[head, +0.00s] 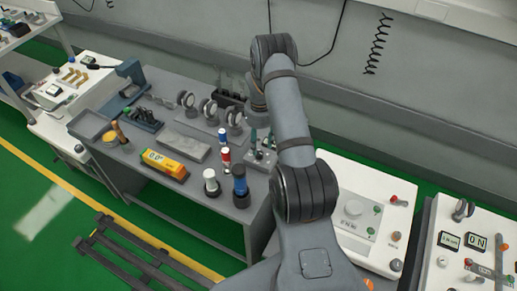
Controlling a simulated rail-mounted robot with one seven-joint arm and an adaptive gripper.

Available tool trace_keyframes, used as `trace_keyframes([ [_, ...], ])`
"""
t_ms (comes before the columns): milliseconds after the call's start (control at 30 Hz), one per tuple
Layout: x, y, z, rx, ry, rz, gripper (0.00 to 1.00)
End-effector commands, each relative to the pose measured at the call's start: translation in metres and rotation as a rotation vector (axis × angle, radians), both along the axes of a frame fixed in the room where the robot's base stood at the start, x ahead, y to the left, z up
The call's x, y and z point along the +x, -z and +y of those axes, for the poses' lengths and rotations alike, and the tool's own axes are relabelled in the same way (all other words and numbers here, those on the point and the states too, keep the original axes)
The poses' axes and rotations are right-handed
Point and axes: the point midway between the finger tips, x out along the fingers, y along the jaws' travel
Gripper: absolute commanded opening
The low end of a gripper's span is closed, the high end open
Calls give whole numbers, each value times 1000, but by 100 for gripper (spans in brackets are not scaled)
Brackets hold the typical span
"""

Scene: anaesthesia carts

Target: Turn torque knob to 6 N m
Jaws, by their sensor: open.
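A second white console (450,262) at the right edge has a small dark display (449,241), a display reading "ON" (477,241) and a grey lever-like part (462,210). I cannot tell for certain which control is the torque knob. My arm rises through the middle of the view and bends down behind itself. My gripper is hidden behind the arm, so its jaws do not show.
A grey workbench (185,75) left of my arm holds gauges (208,108), a yellow-orange box (165,164), a white-topped bottle (211,182) and a blue one (240,186). A dark slatted rack (130,250) stands on the green floor. A coiled cable (377,45) hangs on the wall.

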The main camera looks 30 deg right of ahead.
Motion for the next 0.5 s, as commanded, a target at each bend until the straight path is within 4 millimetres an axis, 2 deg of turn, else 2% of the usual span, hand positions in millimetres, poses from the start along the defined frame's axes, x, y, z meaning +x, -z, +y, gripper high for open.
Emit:
trace_keyframes([
  [233,-1,37,0,1,1,2,45],
  [500,0,54,0,0,-1,-1,45],
])
